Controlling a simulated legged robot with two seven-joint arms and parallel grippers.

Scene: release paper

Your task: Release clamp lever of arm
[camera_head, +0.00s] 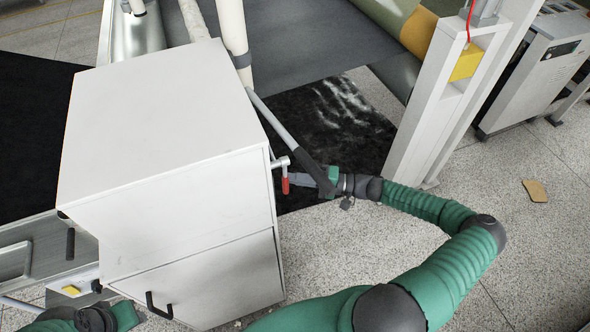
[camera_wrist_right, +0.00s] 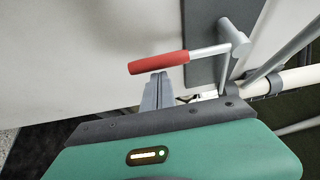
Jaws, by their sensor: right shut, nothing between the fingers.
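The clamp lever has a red grip (camera_head: 285,185) on a thin metal rod, at the right side of the white cabinet. In the right wrist view the red grip (camera_wrist_right: 158,63) lies nearly level, its rod running right to a grey pivot. My right gripper (camera_head: 285,181) is shut and empty beside the lever. In the right wrist view its closed fingertips (camera_wrist_right: 160,76) are just below the red grip; I cannot tell whether they touch it. My left gripper's green body (camera_head: 125,315) shows at the lower left, by the cabinet's base; its fingers cannot be made out.
The large white cabinet (camera_head: 160,110) stands left of the lever. A grey arm bar (camera_head: 290,135) slopes down beside the lever. A white post (camera_head: 430,110) stands to the right. Speckled floor (camera_head: 360,245) is open in front, with a brown scrap (camera_head: 535,190) on it.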

